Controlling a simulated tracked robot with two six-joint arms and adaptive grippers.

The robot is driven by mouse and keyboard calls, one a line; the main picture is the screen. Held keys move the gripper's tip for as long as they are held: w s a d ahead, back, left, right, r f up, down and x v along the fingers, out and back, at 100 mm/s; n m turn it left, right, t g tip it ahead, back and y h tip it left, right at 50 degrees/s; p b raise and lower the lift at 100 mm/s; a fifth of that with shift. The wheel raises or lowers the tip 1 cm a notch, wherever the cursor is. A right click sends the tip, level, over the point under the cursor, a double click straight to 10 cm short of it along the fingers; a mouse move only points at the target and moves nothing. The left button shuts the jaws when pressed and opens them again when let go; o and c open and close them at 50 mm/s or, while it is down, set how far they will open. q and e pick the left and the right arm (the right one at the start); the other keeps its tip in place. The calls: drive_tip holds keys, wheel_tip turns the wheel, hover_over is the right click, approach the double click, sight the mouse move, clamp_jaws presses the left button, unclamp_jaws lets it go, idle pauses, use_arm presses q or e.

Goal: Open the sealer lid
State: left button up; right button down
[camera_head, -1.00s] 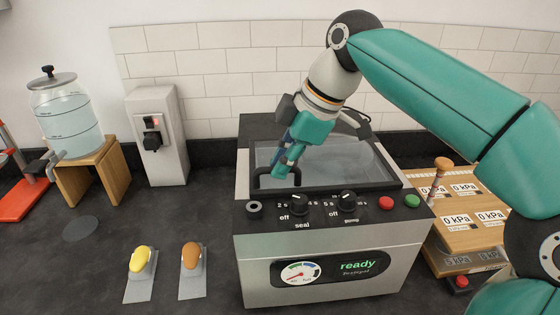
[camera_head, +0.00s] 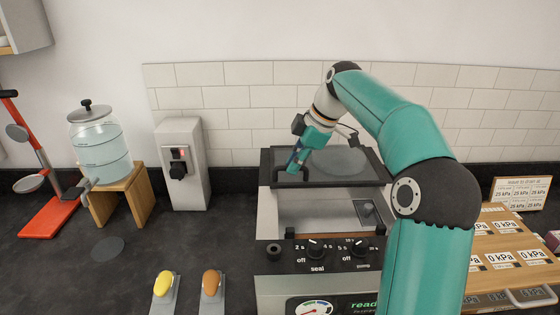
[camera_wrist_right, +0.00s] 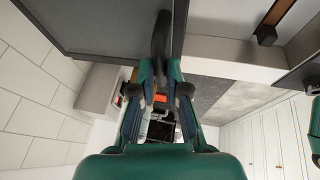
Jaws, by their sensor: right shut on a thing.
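The vacuum sealer (camera_head: 300,283) stands on the dark counter, with its control panel of knobs facing me. Its dark-framed glass lid (camera_head: 345,163) is raised at the front, and the pale chamber below shows through the gap. My right gripper (camera_head: 293,169) is shut on the lid's black handle (camera_head: 281,184) at the lid's front left. In the right wrist view the gripper's fingers (camera_wrist_right: 160,75) close around the dark handle (camera_wrist_right: 161,38) beside the lid's dark frame (camera_wrist_right: 95,25). My left gripper is in neither view.
A wall switch box (camera_head: 183,165) and a water dispenser (camera_head: 101,145) on a wooden stand are at the left. Two tools with yellow (camera_head: 163,283) and brown (camera_head: 211,283) tops lie front left. A wooden board (camera_head: 510,245) with kPa labels is at the right. My right arm covers the sealer's right side.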

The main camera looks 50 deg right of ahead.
drive_tip(key=shift+d, duration=0.1)
drive_tip(key=c, duration=1.2)
unclamp_jaws()
drive_tip(key=shift+v, duration=5.95)
